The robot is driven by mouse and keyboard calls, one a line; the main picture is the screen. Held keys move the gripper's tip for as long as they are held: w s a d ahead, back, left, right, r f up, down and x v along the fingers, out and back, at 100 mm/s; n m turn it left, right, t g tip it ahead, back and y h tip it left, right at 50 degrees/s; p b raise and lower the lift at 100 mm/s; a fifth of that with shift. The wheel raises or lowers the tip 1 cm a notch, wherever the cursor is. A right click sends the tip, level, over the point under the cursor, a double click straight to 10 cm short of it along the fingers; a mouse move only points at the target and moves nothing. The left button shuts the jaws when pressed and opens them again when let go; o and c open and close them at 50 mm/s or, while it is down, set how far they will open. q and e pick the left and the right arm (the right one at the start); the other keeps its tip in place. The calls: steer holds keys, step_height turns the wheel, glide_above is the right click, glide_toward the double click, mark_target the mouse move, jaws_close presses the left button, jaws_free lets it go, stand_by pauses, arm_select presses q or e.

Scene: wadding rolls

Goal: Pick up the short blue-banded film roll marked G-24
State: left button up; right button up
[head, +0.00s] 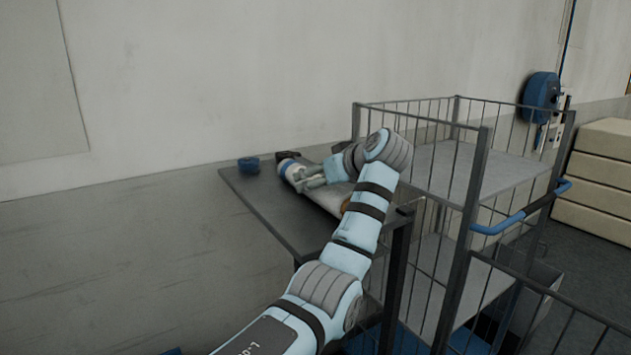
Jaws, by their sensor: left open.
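A pale roll with a blue band (289,168) lies on the dark table near its far edge, by the wall. Its marking cannot be read at this size, so I cannot tell whether it is G-24. My left gripper (302,180) is open, with its fingers right at the roll's near side. I cannot tell whether they touch it. The gripper and wrist hide part of the roll and what lies behind it. My right gripper is not in view.
The dark table (262,205) also holds a small blue round item (249,164) at its far left corner and a pale flat or rolled piece (328,198) under my wrist. A wire-sided cart (478,172) stands close on the right. The table's left part is clear.

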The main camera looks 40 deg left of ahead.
arm_select(q)
steer(key=shift+x, duration=0.75)
steer(key=shift+s+a+r, duration=0.1)
steer(key=shift+s, duration=0.25)
steer(key=shift+c, duration=0.6)
steer(key=c, duration=0.3)
steer(key=shift+w, duration=0.15)
steer(key=c, duration=1.3)
steer(key=shift+r, duration=0.1)
